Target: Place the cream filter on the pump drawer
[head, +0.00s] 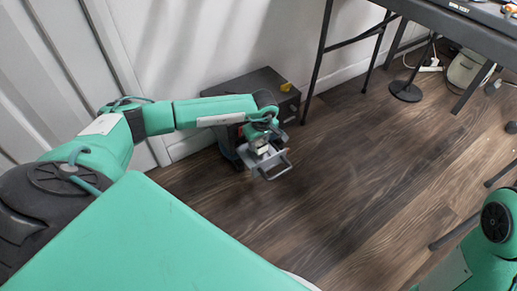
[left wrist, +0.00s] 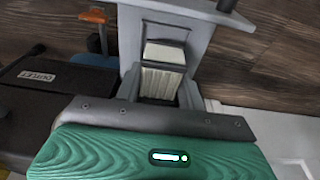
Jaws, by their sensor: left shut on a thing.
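The cream filter (left wrist: 163,80) is a small pale block with a ribbed side, seen in the left wrist view. My left gripper (head: 263,147) is shut on it, over the grey pump drawer (head: 273,173). In the left wrist view the drawer (left wrist: 201,42) spreads around and beneath the filter. I cannot tell whether the filter touches the drawer floor. My right gripper is out of the head view; only part of that arm shows at the lower right.
A label reading OUTLET (left wrist: 38,77) is on a dark part beside the drawer. A small yellow item (head: 286,87) lies on the pump box. A dark table (head: 460,25) stands at the upper right. Wood floor (head: 350,170) is clear right of the drawer.

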